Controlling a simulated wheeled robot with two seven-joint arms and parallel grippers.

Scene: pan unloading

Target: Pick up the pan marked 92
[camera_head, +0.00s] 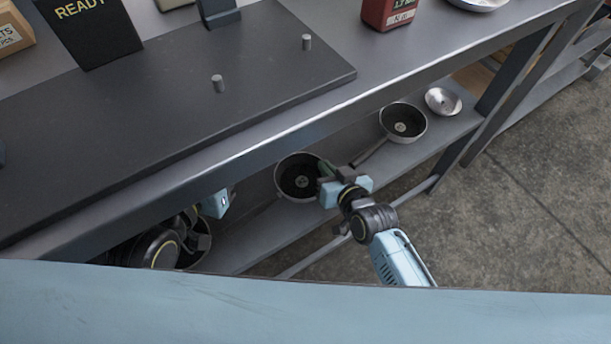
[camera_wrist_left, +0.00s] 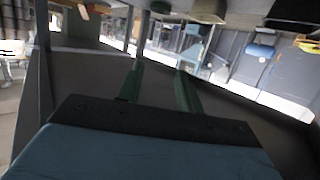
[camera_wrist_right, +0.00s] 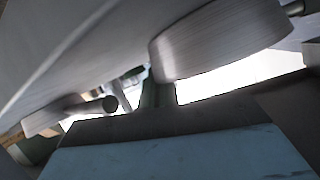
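A dark pan with a pale rim (camera_head: 280,190) sits on the lower shelf, with a small unreadable mark inside. A second pan (camera_head: 417,134) stands farther right, also marked; its handle points toward the lower left. A third pan (camera_head: 206,240) at lower left is mostly hidden by my left arm. I cannot tell which is 92. My right gripper (camera_head: 325,171) is at the right rim of the middle pan; a metal pan wall (camera_wrist_right: 220,45) is close to its fingers in the right wrist view. Whether they hold it is unclear. My left gripper (camera_wrist_left: 160,82) is open and empty.
The upper tabletop (camera_head: 335,103) overhangs the lower shelf (camera_head: 245,240). A dark board with pegs (camera_head: 130,115) lies on top, with a READY sign (camera_head: 90,30) and a red container (camera_head: 388,12). A metal bowl-like piece (camera_head: 443,101) sits right of the pans.

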